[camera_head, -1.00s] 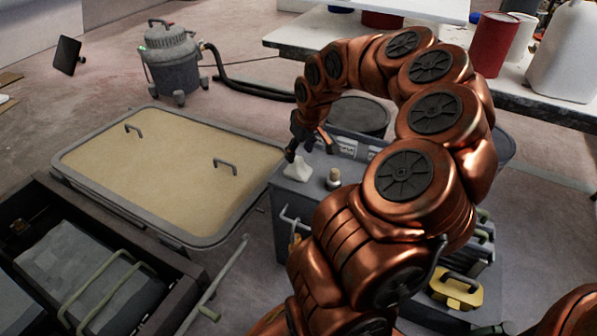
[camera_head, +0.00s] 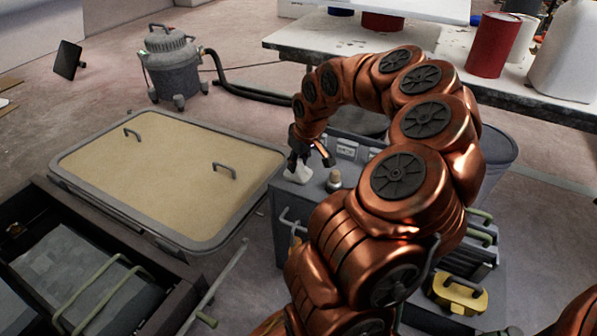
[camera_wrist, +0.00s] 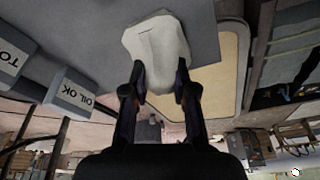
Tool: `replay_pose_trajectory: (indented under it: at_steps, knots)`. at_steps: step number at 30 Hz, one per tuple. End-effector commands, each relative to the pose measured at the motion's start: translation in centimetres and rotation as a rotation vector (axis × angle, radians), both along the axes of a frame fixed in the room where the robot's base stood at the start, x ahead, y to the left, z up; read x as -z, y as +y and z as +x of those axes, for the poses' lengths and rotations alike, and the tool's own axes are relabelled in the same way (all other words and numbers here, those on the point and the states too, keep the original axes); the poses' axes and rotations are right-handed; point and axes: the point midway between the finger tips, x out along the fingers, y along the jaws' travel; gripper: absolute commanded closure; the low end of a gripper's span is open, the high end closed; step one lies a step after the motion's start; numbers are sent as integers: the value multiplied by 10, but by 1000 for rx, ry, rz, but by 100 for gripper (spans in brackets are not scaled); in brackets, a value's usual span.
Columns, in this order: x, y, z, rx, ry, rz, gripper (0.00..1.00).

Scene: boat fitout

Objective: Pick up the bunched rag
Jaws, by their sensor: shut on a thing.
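The bunched rag (camera_head: 298,172) is a small whitish lump on the grey top of the tool cabinet (camera_head: 312,193), near its left edge. In the wrist view the rag (camera_wrist: 158,52) lies between the two dark fingers of my gripper (camera_wrist: 160,88), which touch its near end on both sides. My gripper (camera_head: 309,160) is shut on the rag from above in the head view. Whether the rag is clear of the cabinet top cannot be told.
A small jar (camera_head: 334,181) stands just right of the rag. A tan-topped panel with handles (camera_head: 160,165) lies left of the cabinet. A white table (camera_head: 330,38) with red cans is behind.

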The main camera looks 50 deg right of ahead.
Motion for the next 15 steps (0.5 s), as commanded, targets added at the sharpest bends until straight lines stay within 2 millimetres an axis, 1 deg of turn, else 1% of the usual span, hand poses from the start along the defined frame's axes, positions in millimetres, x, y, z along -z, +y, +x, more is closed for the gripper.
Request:
replay_pose_trajectory:
  at_steps: [1, 4, 5, 15]
  knots:
    - [0, 0, 0, 0, 0, 0, 88]
    - [0, 0, 0, 0, 0, 0, 98]
    - [0, 0, 0, 0, 0, 0, 100]
    - [-2, 0, 0, 0, 0, 0, 100]
